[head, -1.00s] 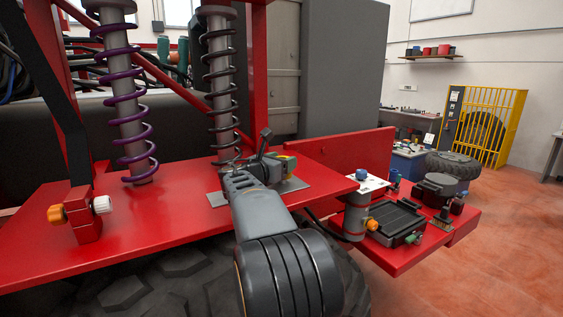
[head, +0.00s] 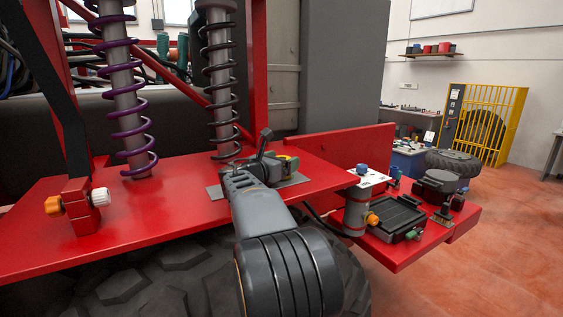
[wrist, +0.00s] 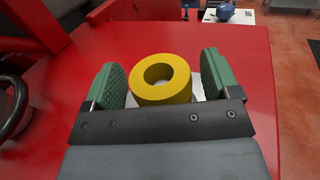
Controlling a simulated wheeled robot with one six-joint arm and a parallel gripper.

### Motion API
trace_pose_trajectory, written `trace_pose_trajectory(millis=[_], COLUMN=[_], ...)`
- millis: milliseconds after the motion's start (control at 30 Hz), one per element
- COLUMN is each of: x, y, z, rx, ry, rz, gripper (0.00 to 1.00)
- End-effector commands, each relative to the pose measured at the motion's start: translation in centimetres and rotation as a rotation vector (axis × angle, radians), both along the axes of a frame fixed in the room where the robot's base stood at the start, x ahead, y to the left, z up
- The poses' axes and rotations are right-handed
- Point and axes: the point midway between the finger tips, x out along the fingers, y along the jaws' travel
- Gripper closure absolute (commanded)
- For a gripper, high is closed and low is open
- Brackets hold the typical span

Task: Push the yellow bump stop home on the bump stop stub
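The yellow bump stop (wrist: 180,90) is a thick ring with a round hole, seen from above in the wrist view. In the head view a small yellow part of it (head: 290,159) shows beside my gripper (head: 268,166). In the wrist view my gripper (wrist: 160,84) has its two green pads on either side of the bump stop. Narrow gaps show between the pads and the ring, so the gripper looks open around it. The stub is hidden; something pale shows inside the hole, but I cannot tell how far down the ring sits.
A grey plate (head: 294,180) lies on the red deck (head: 165,208) under the gripper. A black coil spring (head: 220,90) and a purple one (head: 128,100) stand behind and left. A lower red shelf at right holds a black tray (head: 398,216) and a grey cylinder (head: 356,211).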

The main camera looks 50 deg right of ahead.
Motion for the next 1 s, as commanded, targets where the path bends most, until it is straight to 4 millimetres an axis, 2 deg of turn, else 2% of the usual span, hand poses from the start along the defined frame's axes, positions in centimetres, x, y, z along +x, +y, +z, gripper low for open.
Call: trace_pose_trajectory(millis=[100, 300, 433, 1000], x=[0.0, 0.0, 0.0, -0.9], y=[0.0, 0.0, 0.9, 11.3], z=[0.0, -0.1, -0.1, -0.1], rx=[0.0, 0.001, 0.0, 0.001], ry=[0.0, 0.001, 0.0, -0.001], rz=[0.0, 0.0, 0.003, 0.003], gripper=[0.09, 0.09, 0.09, 0.09])
